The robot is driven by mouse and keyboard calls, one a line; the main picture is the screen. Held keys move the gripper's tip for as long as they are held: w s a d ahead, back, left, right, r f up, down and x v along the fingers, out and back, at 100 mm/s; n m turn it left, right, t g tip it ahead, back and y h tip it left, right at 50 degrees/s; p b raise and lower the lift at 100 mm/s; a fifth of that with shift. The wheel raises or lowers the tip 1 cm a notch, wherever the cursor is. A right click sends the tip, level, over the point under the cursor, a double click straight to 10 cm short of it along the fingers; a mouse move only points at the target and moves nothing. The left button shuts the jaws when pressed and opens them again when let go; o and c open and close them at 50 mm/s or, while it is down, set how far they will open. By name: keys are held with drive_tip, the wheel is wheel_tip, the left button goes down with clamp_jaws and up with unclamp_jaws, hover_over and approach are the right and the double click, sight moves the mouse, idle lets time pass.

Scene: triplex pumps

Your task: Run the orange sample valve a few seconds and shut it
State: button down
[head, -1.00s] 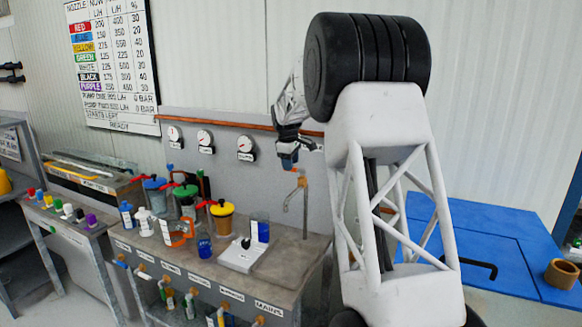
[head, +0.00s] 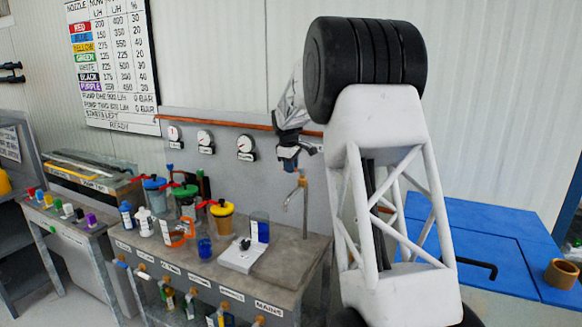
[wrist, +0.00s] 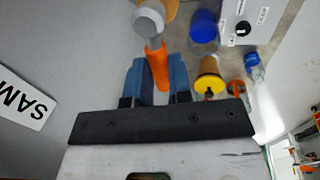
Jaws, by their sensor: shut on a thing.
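The orange sample valve handle (wrist: 158,68) shows in the wrist view as a short lever below a grey, round valve part (wrist: 149,18). My gripper (wrist: 156,85) has its blue fingers on both sides of the handle and is shut on it. In the head view my gripper (head: 288,160) is at the wall panel, just above and left of the bent tap spout (head: 291,192) over the bench's right end. The handle is hidden there. I cannot tell whether liquid runs from the spout.
The bench (head: 262,275) holds a white meter (head: 243,256), a blue cup (head: 205,248), a yellow-lidded pot (head: 221,218) and several bottles. A copper pipe (head: 225,124) and gauges run along the panel. A white SAM-lettered label (wrist: 24,98) is at left in the wrist view.

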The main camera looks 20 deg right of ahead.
sight(296, 171)
drive_tip(key=shift+s+n, duration=0.15)
drive_tip(key=shift+n, duration=0.15)
drive_tip(key=shift+s+n+y, duration=0.45)
drive_tip(key=shift+s+n, duration=0.45)
drive_tip(key=shift+n, duration=1.65)
drive_tip(key=shift+s+n+y, duration=0.5)
drive_tip(key=shift+s+n, duration=0.45)
drive_tip(key=shift+n, duration=1.65)
drive_tip(key=shift+s+n+y, duration=0.45)
drive_tip(key=shift+s+n, duration=0.45)
drive_tip(key=shift+n, duration=1.65)
drive_tip(key=c, duration=1)
unclamp_jaws()
drive_tip(key=shift+c, duration=0.2)
drive_tip(key=shift+r, duration=0.1)
